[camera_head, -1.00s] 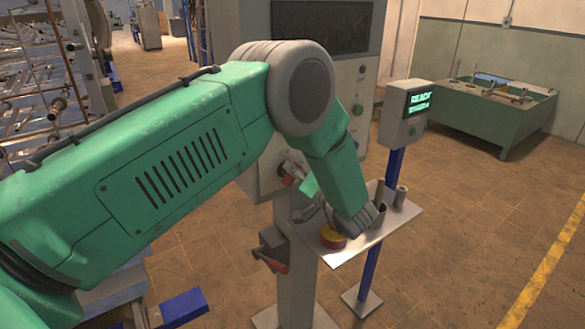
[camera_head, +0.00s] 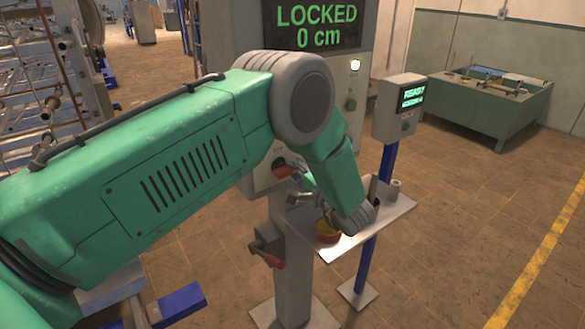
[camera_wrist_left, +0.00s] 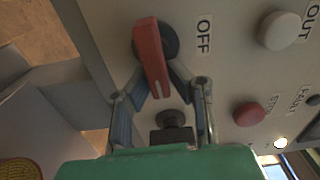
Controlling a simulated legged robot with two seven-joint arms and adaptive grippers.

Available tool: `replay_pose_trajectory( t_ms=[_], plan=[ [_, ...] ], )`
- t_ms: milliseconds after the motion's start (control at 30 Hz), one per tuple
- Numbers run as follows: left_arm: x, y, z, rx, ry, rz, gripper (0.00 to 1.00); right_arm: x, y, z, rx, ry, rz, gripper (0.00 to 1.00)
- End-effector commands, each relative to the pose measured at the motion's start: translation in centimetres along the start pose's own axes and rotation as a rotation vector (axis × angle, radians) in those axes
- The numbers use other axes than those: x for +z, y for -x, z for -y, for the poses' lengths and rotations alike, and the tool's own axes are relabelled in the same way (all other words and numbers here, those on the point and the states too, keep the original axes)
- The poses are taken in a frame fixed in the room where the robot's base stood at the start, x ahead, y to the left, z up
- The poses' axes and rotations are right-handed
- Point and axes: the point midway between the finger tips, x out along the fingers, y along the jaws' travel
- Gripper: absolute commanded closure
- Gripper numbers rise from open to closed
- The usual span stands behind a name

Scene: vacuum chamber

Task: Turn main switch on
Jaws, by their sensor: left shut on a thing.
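The main switch is a red handle (camera_wrist_left: 152,58) on a round dark base, on the grey panel beside an "OFF" label (camera_wrist_left: 203,35) in the left wrist view. My left gripper (camera_wrist_left: 161,86) has its two fingers closed on both sides of the red handle. In the head view, part of the red switch (camera_head: 283,168) shows on the cabinet front, and my left gripper (camera_head: 303,183) is partly hidden by my green arm. The cabinet display (camera_head: 320,27) is lit and reads "LOCKED 0 cm". My right gripper is not in view.
A white "OUT" button (camera_wrist_left: 281,31) and a red button (camera_wrist_left: 248,114) are on the panel. A metal shelf (camera_head: 396,211) with a yellow and red item (camera_head: 327,232) lies below my arm. A small screen box (camera_head: 400,108) stands on a blue post. Open floor lies at right.

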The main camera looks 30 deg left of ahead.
Motion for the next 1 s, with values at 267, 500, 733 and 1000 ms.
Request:
replay_pose_trajectory(
  t_ms=[267,500,733,1000],
  plan=[
    [0.57,0.17,-0.94,0.017,-0.060,0.004,1.00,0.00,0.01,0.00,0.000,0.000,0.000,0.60],
    [0.72,0.15,-1.02,0.018,-0.066,0.007,1.00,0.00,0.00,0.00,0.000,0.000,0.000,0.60],
    [0.75,0.11,-0.98,0.017,-0.066,0.007,0.66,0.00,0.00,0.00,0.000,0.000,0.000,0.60],
    [0.49,-0.04,-0.59,0.009,-0.059,0.006,0.66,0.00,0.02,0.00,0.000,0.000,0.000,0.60]
  ],
)
